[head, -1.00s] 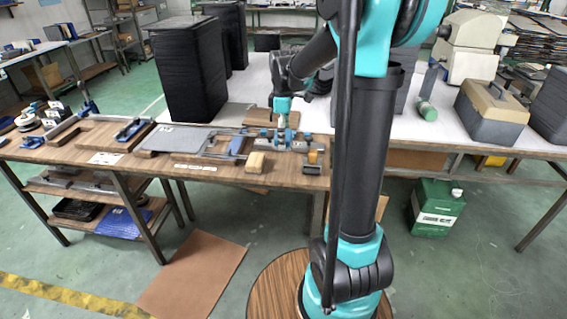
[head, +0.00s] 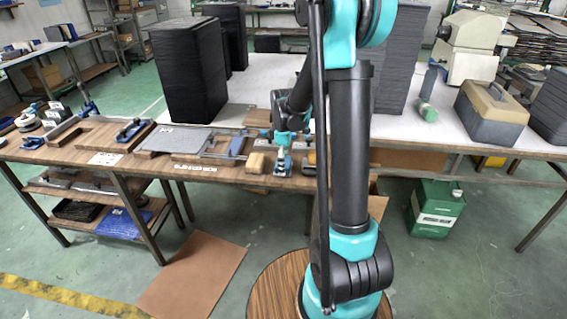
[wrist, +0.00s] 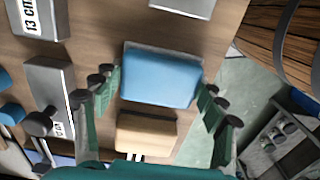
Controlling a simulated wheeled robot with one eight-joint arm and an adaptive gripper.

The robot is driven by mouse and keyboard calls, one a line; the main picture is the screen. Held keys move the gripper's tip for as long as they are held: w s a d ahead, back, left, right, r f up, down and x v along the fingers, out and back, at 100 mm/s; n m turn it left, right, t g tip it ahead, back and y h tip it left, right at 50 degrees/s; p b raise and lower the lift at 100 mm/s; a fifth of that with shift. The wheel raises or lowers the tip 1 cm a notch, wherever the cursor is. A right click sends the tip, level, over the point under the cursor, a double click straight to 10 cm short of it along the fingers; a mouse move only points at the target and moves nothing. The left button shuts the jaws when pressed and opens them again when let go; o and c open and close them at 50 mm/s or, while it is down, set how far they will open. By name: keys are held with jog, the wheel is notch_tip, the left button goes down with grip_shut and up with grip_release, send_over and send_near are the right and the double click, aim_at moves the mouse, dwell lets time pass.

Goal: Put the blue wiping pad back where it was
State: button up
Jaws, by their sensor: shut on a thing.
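The blue wiping pad (wrist: 160,75) lies between the finger pads of my gripper (wrist: 158,88) in the wrist view, held with its broad face toward the camera. A wooden tabletop (wrist: 92,20) shows beyond it. In the head view my gripper (head: 283,165) is low near the front edge of the table, just right of a tan block (head: 255,162). The pad cannot be made out clearly there. A tan block (wrist: 147,135) also shows in the wrist view, close to the pad. I cannot tell the gap between pad and table.
The table edge and green floor are close on the right. A grey flat panel (head: 178,139) and a blue-handled tool (head: 132,130) lie farther left in the head view.

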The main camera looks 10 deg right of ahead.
jog(key=shift+f, duration=0.15)
jog(key=o, duration=1.6)
jog(key=shift+c, duration=0.2)
notch_tip(320, 180, up, 12)
jog(key=s+d+f+m+t, duration=0.2)
jog(key=s+f+m, duration=0.3)
jog(key=s, duration=0.6)
jog(key=s+d+f+m+t, duration=0.2)
jog(key=s+f+m, duration=0.3)
jog(key=s+m, duration=0.4)
jog(key=shift+s+f, duration=0.2)
jog(key=shift+s, duration=0.8)
